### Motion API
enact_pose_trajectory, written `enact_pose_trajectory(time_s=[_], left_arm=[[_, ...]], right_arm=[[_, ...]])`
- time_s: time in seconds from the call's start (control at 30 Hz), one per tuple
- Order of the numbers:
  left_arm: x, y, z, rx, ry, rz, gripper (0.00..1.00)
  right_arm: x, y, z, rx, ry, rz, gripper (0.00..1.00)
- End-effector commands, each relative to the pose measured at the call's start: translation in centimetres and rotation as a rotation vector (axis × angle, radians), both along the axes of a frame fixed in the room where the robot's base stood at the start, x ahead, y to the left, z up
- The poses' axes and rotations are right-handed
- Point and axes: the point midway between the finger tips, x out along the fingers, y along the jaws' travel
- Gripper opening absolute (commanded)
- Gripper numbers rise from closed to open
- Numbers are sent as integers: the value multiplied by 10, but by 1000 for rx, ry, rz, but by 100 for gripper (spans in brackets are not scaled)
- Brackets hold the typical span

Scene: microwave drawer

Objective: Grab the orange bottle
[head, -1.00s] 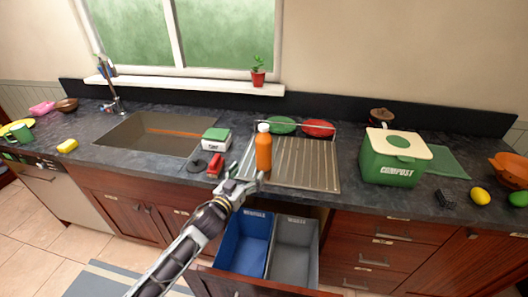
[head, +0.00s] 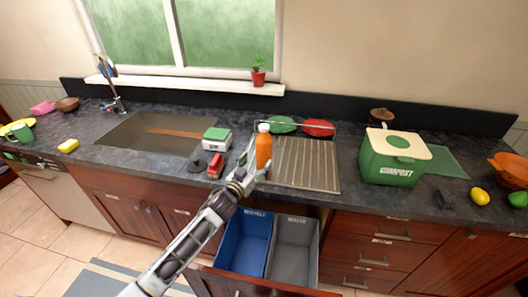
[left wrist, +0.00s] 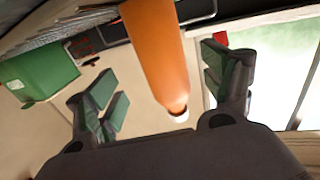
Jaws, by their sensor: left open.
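The orange bottle (head: 263,150) with a white cap stands upright at the left edge of the ribbed drainboard on the counter. My left gripper (head: 256,168) is open, close in front of the bottle near its lower part. In the left wrist view the orange bottle (left wrist: 158,50) lies between the two spread fingers of the left gripper (left wrist: 165,88), with visible space on both sides. My right gripper is not in view.
A red item (head: 216,166) and a green-and-white box (head: 216,139) stand left of the bottle. Green and red dishes (head: 319,128) sit behind it. A compost bin (head: 392,157) stands to the right. An open drawer with blue and grey bins (head: 293,248) is below.

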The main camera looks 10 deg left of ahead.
Motion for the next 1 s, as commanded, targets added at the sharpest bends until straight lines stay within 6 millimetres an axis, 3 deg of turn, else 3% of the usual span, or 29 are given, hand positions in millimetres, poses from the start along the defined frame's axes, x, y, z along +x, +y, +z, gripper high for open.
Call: enact_pose_trajectory(time_s=[0.3, 0.77, 1.0], left_arm=[[19, -6, 1, 0, -1, -1, 82], [22, -6, 0, 0, 0, -1, 82], [32, -7, 2, 0, -1, -1, 82]], right_arm=[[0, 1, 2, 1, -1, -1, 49], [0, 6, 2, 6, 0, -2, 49], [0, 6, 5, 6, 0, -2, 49]])
